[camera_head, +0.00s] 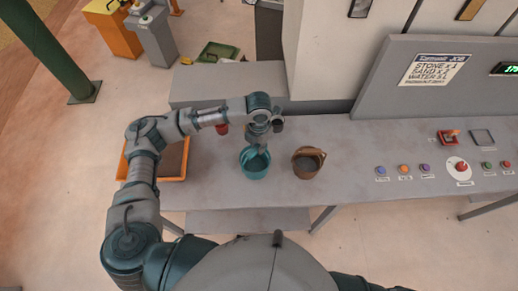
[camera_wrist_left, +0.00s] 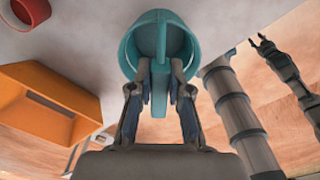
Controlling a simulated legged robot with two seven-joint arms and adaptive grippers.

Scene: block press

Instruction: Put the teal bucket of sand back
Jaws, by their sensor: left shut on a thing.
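The teal bucket (camera_head: 255,168) is over the left part of the grey table, left of a brown bucket (camera_head: 308,162). My left gripper (camera_head: 258,146) comes down from above and is shut on the teal bucket's handle. In the left wrist view, the teal bucket (camera_wrist_left: 130,52) is just beyond the fingertips of my left gripper (camera_wrist_left: 160,78), with the handle strip between them. I cannot tell whether its base touches the table, and I see no sand clearly. My right gripper (camera_wrist_left: 260,42) shows small in the left wrist view, its fingers apart and empty.
An orange tray (camera_head: 126,166) is at the table's left end. A red container (camera_head: 222,129) stands behind my left forearm. Coloured buttons (camera_head: 404,169) and a red-topped control (camera_head: 462,167) are on the right. The table's front between tray and teal bucket is clear.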

